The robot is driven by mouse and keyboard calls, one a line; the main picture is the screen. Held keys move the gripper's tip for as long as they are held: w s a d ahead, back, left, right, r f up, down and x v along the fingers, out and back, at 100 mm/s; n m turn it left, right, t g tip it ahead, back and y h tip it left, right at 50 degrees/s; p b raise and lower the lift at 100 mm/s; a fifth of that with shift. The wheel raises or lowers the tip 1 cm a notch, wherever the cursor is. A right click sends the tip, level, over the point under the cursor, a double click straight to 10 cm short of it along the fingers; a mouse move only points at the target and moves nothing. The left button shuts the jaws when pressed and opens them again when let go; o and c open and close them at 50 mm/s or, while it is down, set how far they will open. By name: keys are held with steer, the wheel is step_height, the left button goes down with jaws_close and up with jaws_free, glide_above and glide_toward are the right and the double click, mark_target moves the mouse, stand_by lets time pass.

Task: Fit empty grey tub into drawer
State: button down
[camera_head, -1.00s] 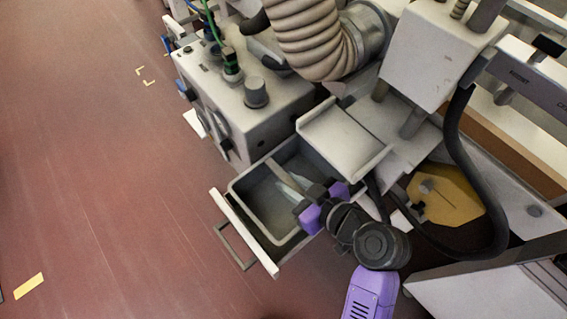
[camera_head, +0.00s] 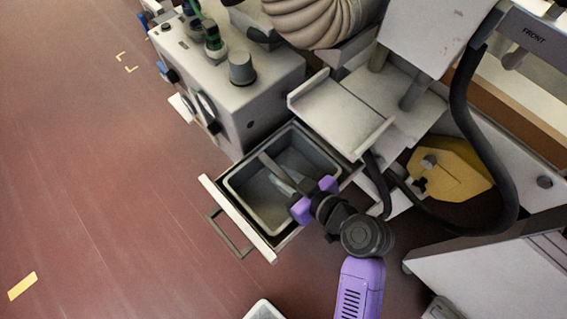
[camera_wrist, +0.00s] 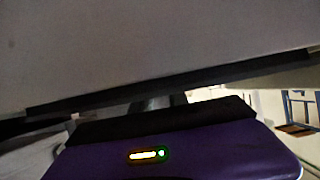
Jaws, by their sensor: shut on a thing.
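The grey tub (camera_head: 256,205) is a rectangular open container with an empty, bare inside. In the head view it sits within the pulled-out drawer (camera_head: 236,219), its rim roughly in line with the drawer's sides. Whether it rests fully on the drawer's bottom I cannot tell. A grey bar crosses the tub's opening and runs to my gripper. My gripper (camera_head: 302,193), with purple finger blocks, is over the tub's right side and shut on the tub. The exact contact is hidden by the fingers. The wrist view shows a pale surface close up and a purple part of my gripper.
A white shelf (camera_head: 338,113) overhangs behind the drawer, close to my gripper. A grey box with knobs (camera_head: 232,90) stands to the left. A black hose (camera_head: 486,150) and a yellow plate (camera_head: 450,176) are to the right. Open floor (camera_head: 90,190) lies left of the drawer.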

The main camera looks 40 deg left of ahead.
steer(key=shift+f, duration=0.6)
steer(key=shift+f+b, duration=0.5)
steer(key=shift+b, duration=0.2)
steer(key=c, duration=1.2)
jaws_free()
steer(key=shift+p+v, duration=0.45)
steer(key=shift+v, duration=3.45)
